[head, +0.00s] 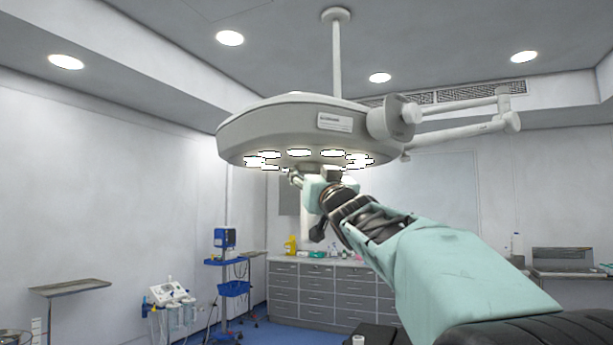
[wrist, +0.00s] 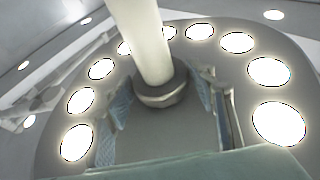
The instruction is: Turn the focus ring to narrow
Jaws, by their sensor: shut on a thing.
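The surgical lamp (head: 290,130) hangs from the ceiling as a wide grey disc with lit bulbs around its underside. In the wrist view its underside (wrist: 222,65) fills most of the picture. A pale central handle (wrist: 141,38) carries a grey focus ring (wrist: 162,93) at its end. My gripper (wrist: 160,100) has a finger on each side of the ring and is shut on it. In the head view my gripper (head: 294,178) is just under the lamp's middle, and the ring cannot be made out there. No narrow or wide marking is legible.
The lamp's jointed side arm (head: 462,128) reaches to the right at lamp height. Grey drawer cabinets (head: 315,290) stand at the back wall. A blue equipment stand (head: 228,262) and a metal tray (head: 70,287) are to the left, well below the lamp.

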